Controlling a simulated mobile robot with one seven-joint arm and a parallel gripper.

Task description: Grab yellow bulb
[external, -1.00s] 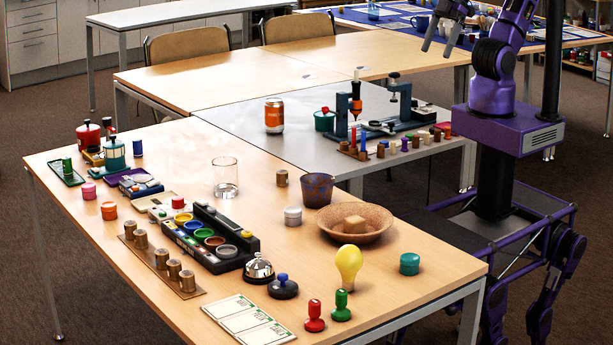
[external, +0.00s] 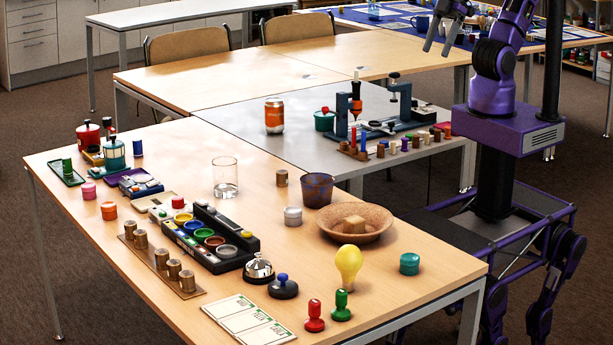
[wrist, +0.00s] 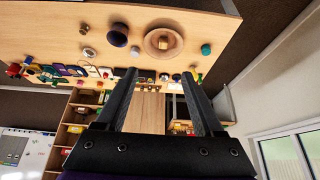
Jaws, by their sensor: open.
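The yellow bulb (external: 348,265) stands upright, glass end up, near the front right edge of the wooden table (external: 120,240). It is left of a teal round container (external: 409,264) and behind a green-handled stamp (external: 341,306). My gripper (external: 441,48) is high at the upper right in the external view, far from the bulb and above the table's level. In the wrist view my gripper (wrist: 160,75) shows two dark fingers spread apart with nothing between them.
A brown bowl (external: 330,227) with a block stands behind the bulb. A red-handled stamp (external: 314,317), a blue-knobbed black stamp (external: 283,287) and a silver bell (external: 258,268) stand to its left. A dark cup (external: 317,190) is farther back. Bare wood surrounds the bulb's right side.

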